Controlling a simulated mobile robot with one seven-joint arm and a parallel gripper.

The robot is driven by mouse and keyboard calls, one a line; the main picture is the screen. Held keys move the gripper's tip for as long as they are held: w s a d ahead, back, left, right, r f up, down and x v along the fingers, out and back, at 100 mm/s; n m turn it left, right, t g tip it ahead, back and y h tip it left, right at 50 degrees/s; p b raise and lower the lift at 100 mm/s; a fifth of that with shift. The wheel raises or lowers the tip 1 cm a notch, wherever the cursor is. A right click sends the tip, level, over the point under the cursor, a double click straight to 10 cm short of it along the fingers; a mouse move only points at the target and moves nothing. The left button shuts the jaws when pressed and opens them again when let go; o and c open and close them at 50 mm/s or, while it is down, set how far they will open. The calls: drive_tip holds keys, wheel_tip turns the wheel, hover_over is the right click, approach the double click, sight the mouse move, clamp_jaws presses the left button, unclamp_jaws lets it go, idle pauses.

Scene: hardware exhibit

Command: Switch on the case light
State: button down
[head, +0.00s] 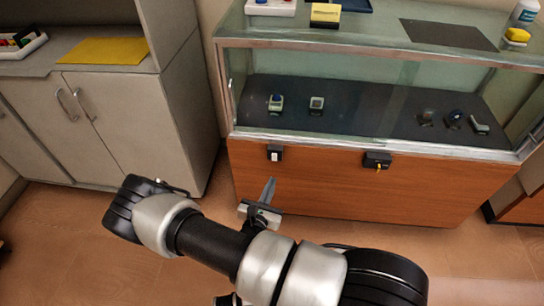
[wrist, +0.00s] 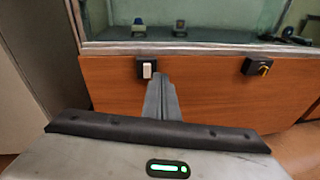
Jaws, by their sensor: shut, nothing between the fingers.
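A display case (head: 370,190) has a glass upper part and a brown wood front panel. A small black box with a white rocker switch (head: 275,153) is on the panel's upper left, just under the metal rim; it also shows in the wrist view (wrist: 148,69). A second black box with a yellow key or knob (head: 378,161) is further right, also in the wrist view (wrist: 257,67). My gripper (head: 270,183) is shut and empty, its tips below the rocker switch in the picture. In the wrist view the tips (wrist: 161,78) appear just right of the switch, apparently apart from it.
Several small items sit on the dark shelf (head: 350,118) behind the glass. A yellow box (head: 325,14), a dark mat (head: 449,34) and a yellow object (head: 517,36) lie on the case top. A grey cabinet (head: 140,110) stands left. The floor before the case is clear.

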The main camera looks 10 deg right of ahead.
drive_tip(key=shift+s+a+f+n+y, duration=0.1)
drive_tip(key=shift+a+f+n+y, duration=0.15)
drive_tip(key=shift+f+n+y, duration=0.55)
drive_tip(key=shift+a+f+n+y, duration=0.3)
drive_tip(key=shift+f+n, duration=0.3)
drive_tip(key=shift+f, duration=0.45)
drive_tip(key=shift+d, duration=0.1)
drive_tip(key=b, duration=0.2)
approach(274, 157)
drive_tip(key=x, duration=0.5)
drive_tip(key=shift+s+d+f, duration=0.1)
drive_tip(key=shift+s+f, duration=0.05)
drive_tip(key=shift+w+d, duration=0.2)
drive_tip(key=shift+w, duration=0.4)
